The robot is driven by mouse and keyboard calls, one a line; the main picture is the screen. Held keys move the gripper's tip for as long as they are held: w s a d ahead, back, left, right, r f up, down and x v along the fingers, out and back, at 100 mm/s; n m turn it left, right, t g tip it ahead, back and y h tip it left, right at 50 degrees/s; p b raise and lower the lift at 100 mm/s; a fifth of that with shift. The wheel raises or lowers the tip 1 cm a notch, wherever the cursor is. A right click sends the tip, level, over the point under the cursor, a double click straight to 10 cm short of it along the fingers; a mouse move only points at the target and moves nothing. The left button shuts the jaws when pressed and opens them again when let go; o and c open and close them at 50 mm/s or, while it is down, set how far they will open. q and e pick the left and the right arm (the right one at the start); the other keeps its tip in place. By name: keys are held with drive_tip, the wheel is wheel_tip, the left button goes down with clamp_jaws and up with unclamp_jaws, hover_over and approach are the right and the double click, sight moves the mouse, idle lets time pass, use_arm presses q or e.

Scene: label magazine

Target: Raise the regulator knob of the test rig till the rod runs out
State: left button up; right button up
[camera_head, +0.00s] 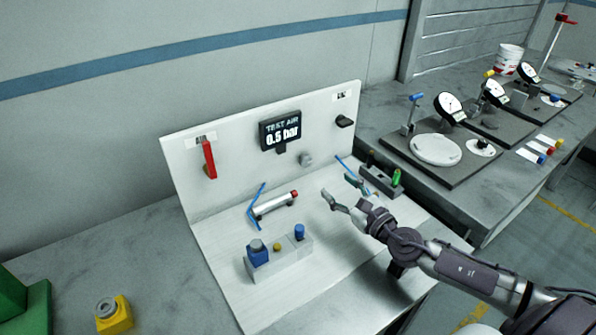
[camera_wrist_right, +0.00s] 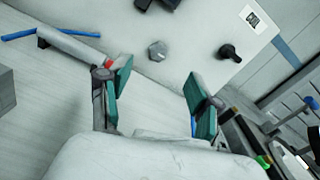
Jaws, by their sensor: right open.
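The test rig (camera_head: 225,150) is a white back panel with a white base board. Its display (camera_head: 280,131) reads TEST AIR 0.5 bar. A grey knob (camera_head: 306,159) sits on the panel below the display; it also shows in the right wrist view (camera_wrist_right: 157,50). I cannot tell for certain that it is the regulator knob. A silver cylinder (camera_head: 272,205) with a red end lies on the board; no long rod shows out of it. My right gripper (camera_head: 338,187) is open and empty, in front of the panel and apart from the grey knob. My left gripper is out of view.
The panel also bears a red lever (camera_head: 209,160) and a black knob (camera_head: 344,121). A grey block (camera_head: 283,264) with blue and yellow knobs stands on the board. A dark block with a green part (camera_head: 380,182) stands close to my right gripper.

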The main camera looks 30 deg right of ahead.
sight(307, 162)
drive_tip(key=shift+d+f+b, duration=0.15)
drive_tip(key=shift+f+b, duration=0.15)
drive_tip(key=shift+f, duration=0.25)
drive_tip(key=shift+d+f, duration=0.25)
drive_tip(key=shift+f, duration=0.05)
drive_tip(key=shift+s+d+f+b, duration=0.1)
drive_tip(key=shift+d+b, duration=0.05)
drive_tip(key=shift+b, duration=0.2)
drive_tip(key=shift+w, duration=0.4)
use_arm(q)
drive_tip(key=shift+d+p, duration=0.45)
drive_tip(key=shift+p, duration=0.35)
use_arm(e)
drive_tip(key=w, duration=0.4)
drive_tip(key=w+a, duration=0.1)
drive_tip(key=w, duration=0.3)
drive_tip(key=w+a, duration=0.1)
drive_tip(key=w, duration=0.4)
drive_tip(key=shift+a, duration=0.15)
